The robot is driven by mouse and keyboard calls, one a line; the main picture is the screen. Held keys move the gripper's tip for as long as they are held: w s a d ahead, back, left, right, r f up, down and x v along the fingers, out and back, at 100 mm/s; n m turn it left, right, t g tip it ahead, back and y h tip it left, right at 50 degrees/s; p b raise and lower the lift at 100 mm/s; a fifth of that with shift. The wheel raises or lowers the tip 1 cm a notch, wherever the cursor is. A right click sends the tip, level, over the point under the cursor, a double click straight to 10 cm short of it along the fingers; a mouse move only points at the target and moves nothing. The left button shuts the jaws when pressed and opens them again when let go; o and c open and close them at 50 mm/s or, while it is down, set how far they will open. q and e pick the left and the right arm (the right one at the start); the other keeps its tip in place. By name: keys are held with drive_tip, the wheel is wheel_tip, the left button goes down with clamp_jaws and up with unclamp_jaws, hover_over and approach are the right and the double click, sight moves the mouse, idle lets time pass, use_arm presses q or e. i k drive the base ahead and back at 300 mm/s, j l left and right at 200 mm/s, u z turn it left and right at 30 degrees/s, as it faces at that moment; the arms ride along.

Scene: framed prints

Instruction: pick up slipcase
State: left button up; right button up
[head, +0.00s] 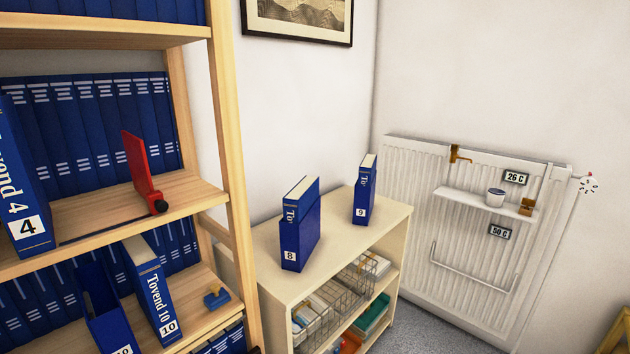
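A blue open-topped case (108,325), which looks like an empty slipcase, stands on the lower shelf at the bottom left. A white label at its bottom edge is cut off by the frame. Right beside it stands the blue book Tovend 10 (150,290), upright, with cream page edges on top. On the low cabinet, a blue volume marked 8 (300,240) stands upright, its book showing above what looks like a blue case. A volume marked 9 (364,195) stands behind it to the right. Neither of my grippers is in view.
A wooden bookcase (228,150) fills the left, with blue volumes, volume 4 (24,190) and a red bookend (140,170). A small blue object (217,298) lies right of Tovend 10. The low cabinet (345,240) has bare top around its volumes. A radiator (420,190) stands right.

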sight(364, 196)
drive_tip(key=i+l, duration=0.15)
drive_tip(key=l, duration=0.15)
drive_tip(key=i+l, duration=0.2)
drive_tip(key=i+l+u, duration=0.1)
drive_tip(key=l, duration=0.3)
drive_tip(key=i+l, duration=0.2)
drive_tip(key=l, duration=0.15)
